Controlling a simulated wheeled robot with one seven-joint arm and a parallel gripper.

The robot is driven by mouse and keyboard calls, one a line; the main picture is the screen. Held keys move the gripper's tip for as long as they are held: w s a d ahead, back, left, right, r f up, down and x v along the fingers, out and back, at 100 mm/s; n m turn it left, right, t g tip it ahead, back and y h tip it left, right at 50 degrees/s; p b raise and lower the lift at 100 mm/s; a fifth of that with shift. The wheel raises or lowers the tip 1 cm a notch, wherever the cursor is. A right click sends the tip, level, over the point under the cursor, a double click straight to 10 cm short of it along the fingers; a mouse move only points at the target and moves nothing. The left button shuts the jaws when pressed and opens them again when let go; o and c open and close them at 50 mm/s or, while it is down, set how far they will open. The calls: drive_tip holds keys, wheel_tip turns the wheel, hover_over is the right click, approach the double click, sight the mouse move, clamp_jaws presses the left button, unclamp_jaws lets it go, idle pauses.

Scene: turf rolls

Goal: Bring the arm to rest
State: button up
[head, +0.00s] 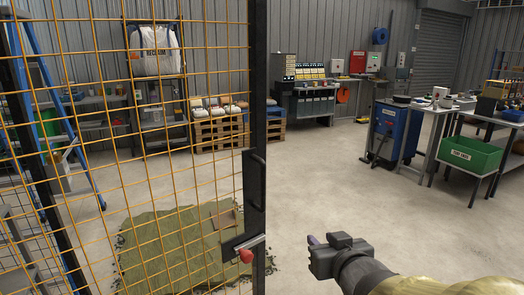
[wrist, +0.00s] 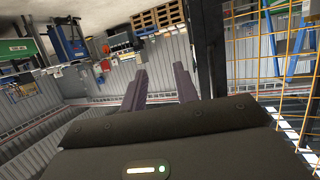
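My gripper (head: 318,241) shows at the lower middle of the head view, just right of the mesh gate's edge, with my sleeved arm reaching in from the lower right. In the wrist view its two purple-grey fingers (wrist: 161,84) stand apart with a gap between them. Nothing is between the fingers. The gripper is in free air above the concrete floor, touching nothing that I can see.
A yellow mesh gate (head: 258,120) with a dark frame and red-knobbed latch (head: 245,256) stands close on the left. A green bin (head: 470,155) and benches stand right. The central floor (head: 330,180) is clear.

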drive_tip(key=s+d+f+m+g+h, duration=0.1)
drive_tip(key=s+f+g, duration=0.45)
drive_tip(key=f, duration=0.35)
drive_tip(key=s+d+f+m+g+h, duration=0.1)
drive_tip(key=s+f+g, duration=0.45)
drive_tip(key=f, duration=0.35)
wheel_tip(320, 180, up, 19)
drive_tip(key=p, duration=1.8)
drive_tip(key=shift+a+f+p, duration=0.15)
drive_tip(key=shift+a+p, duration=0.05)
drive_tip(key=shift+p, duration=0.2)
drive_tip(key=shift+w, duration=0.1)
